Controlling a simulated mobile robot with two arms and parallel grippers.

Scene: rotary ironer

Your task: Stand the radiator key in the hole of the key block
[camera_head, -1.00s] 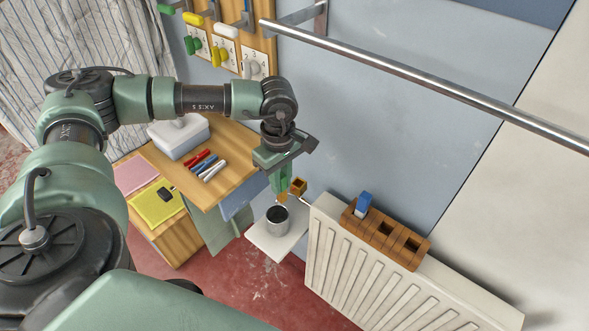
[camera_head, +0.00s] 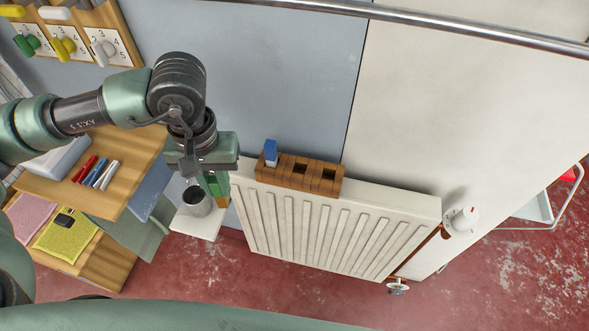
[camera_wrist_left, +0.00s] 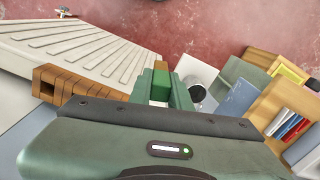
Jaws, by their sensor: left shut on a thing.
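My left gripper (camera_head: 214,186) is shut on the radiator key, which points down. In the left wrist view the key (camera_wrist_left: 160,82) shows as a bright green piece with a tan end between the fingertips. In the head view the fingers hide most of it. The key block (camera_head: 298,183) is a brown wooden block with square holes, on the back of the radiator's top. A blue piece (camera_head: 270,153) stands in its left hole; the other holes look empty. The gripper is left of the block and apart from it. My right gripper is not in view.
The white radiator (camera_head: 330,230) stands below the block against the wall. A metal cup (camera_head: 196,200) sits on a small white shelf (camera_head: 197,226) just left of the gripper. A wooden desk (camera_head: 130,170) with several pens is farther left. A metal rail (camera_head: 470,30) crosses above.

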